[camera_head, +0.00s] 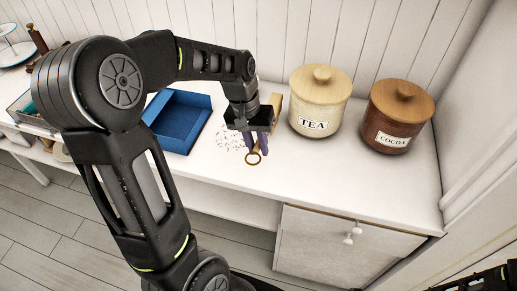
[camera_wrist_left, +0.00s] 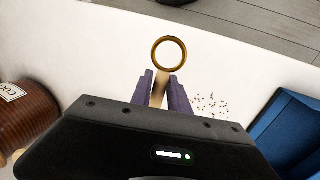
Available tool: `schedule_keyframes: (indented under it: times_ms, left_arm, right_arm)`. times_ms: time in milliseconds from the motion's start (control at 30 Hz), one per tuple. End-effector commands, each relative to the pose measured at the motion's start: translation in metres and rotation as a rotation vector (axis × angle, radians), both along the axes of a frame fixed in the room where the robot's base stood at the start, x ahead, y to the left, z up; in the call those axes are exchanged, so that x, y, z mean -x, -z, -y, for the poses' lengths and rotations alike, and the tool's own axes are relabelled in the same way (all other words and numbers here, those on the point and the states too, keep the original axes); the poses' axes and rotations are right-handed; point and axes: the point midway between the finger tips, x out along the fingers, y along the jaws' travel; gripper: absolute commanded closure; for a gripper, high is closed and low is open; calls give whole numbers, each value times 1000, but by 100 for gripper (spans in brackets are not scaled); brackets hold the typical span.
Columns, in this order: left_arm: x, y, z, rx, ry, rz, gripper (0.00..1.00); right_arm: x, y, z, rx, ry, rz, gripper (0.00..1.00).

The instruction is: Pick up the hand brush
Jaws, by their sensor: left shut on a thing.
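The hand brush shows its wooden handle with a brass ring (camera_head: 253,158) at the end. In the left wrist view the ring (camera_wrist_left: 169,54) stands just beyond the fingertips, with part of the pale handle (camera_wrist_left: 158,88) between them. My left gripper (camera_head: 257,146), with purple fingers, is shut on the handle above the white counter. A tan block-like part (camera_head: 276,104) behind the gripper may be the brush's head; most of the brush is hidden by the gripper. In the left wrist view the gripper (camera_wrist_left: 166,92) has a finger on each side of the handle.
A blue tray (camera_head: 178,121) lies left of the gripper, with scattered dark crumbs (camera_head: 232,138) between them. A cream TEA jar (camera_head: 318,100) and a brown COCOA jar (camera_head: 396,116) stand close on the right. The white counter (camera_head: 330,170) is clear in front of the jars.

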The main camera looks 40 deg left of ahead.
Motion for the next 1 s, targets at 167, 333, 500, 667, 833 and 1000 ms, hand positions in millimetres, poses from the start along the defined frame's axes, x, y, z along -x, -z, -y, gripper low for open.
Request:
schedule_keyframes:
  times_ms: [167,333,500,667,833,1000]
  left_arm:
    - [-2,-37,0,-2,2,8,100]
    - [-2,-65,0,-1,2,6,100]
    - [-1,-76,0,-1,2,5,100]
    - [-1,-76,0,0,2,4,100]
    - [-1,-76,0,0,2,4,100]
    - [-1,-76,0,0,2,4,100]
  right_arm:
    - [0,0,0,0,0,0,64]
    - [0,1,0,0,0,0,64]
    - [0,1,0,0,0,0,64]
    - [0,1,0,0,0,0,64]
    - [0,1,0,0,0,0,64]
    - [0,1,0,0,0,0,64]
